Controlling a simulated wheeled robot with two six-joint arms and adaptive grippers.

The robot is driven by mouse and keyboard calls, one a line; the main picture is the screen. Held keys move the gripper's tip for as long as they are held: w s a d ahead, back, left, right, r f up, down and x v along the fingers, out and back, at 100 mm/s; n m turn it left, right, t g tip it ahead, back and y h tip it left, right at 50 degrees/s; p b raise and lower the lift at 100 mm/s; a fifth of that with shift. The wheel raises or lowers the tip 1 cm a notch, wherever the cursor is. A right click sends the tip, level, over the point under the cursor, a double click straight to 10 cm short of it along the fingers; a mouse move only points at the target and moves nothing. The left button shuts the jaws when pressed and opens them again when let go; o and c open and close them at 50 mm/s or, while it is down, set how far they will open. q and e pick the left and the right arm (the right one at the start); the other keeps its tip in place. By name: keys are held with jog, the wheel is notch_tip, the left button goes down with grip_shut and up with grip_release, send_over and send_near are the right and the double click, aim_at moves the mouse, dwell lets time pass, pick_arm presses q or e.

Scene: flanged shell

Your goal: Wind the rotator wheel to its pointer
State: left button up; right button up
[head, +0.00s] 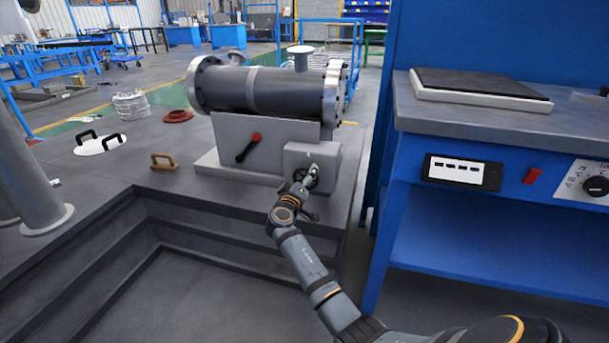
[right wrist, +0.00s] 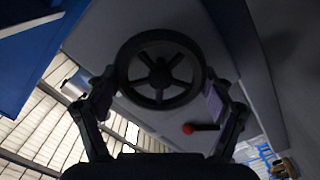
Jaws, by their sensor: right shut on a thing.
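The rotator wheel is a dark, spoked handwheel on the front of a grey box (head: 298,155) at the lower right of the machine; in the head view it is mostly hidden by my gripper. It shows full in the right wrist view (right wrist: 160,38), its face toward the camera. My right gripper (head: 309,178) is shut on the wheel, one finger at each side of the rim, as the right wrist view (right wrist: 161,88) shows. A small light mark, perhaps the pointer, shows on the box above the wheel; I cannot tell its alignment. My left gripper is not in view.
The grey flanged shell (head: 265,90) lies across the machine top. A red-knobbed lever (head: 248,148) stands left of the wheel. A blue workbench (head: 490,228) stands close on the right. A wooden handle (head: 163,161) and a white plate with black handles (head: 100,145) lie at left.

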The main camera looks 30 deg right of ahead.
jog(key=shift+n+p, duration=0.35)
jog(key=shift+n, duration=0.65)
jog(key=o, duration=1.1)
jog(key=shift+w+a, duration=0.1)
jog(key=shift+c, duration=0.2)
jog(key=shift+f, duration=0.1)
jog(key=v, duration=0.7)
jog(key=shift+s+a, duration=0.15)
jog(key=shift+s, duration=0.1)
